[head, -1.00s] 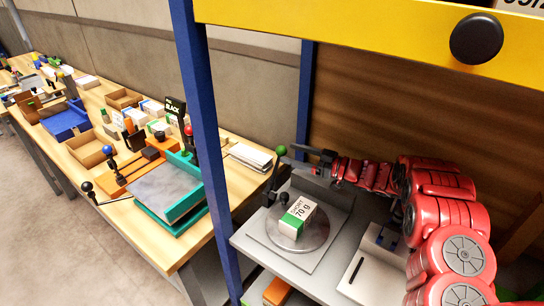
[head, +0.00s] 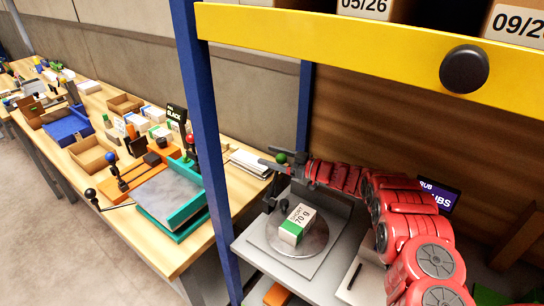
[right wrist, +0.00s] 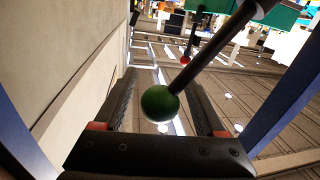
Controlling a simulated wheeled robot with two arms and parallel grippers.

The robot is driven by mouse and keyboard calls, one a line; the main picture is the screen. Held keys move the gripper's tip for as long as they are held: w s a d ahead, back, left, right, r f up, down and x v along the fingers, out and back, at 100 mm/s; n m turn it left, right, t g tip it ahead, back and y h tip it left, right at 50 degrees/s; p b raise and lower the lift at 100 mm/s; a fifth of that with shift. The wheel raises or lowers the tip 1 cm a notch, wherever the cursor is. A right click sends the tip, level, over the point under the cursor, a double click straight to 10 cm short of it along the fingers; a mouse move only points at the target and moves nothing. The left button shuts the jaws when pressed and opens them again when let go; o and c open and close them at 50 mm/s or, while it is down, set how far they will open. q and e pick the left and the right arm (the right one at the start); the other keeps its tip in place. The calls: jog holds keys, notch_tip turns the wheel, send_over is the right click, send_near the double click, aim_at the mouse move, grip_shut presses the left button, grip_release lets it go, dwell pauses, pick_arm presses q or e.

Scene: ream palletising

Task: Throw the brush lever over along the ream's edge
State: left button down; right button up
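A lever with a green ball knob (head: 281,158) stands at the back left of a grey plate (head: 312,262) in the head view. My right gripper (head: 265,155) is at the knob, with its fingers pointing left. In the right wrist view the green knob (right wrist: 160,103) sits between the two dark fingers, with a visible gap on each side. The gripper is open. The lever's rod (right wrist: 215,48) runs to the upper right there. A ream marked 70 g (head: 297,224), white and green, lies on a round metal disc (head: 312,244) in front of the lever. My left gripper is not in view.
A blue post (head: 208,140) and a yellow beam (head: 350,37) frame the shelf. A white pad with a black pen (head: 355,276) lies right of the plate. The long wooden bench (head: 150,240) at left holds a teal-edged tray (head: 172,197), other ball-knob levers and boxes.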

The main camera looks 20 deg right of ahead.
grip_shut()
dwell(1.2)
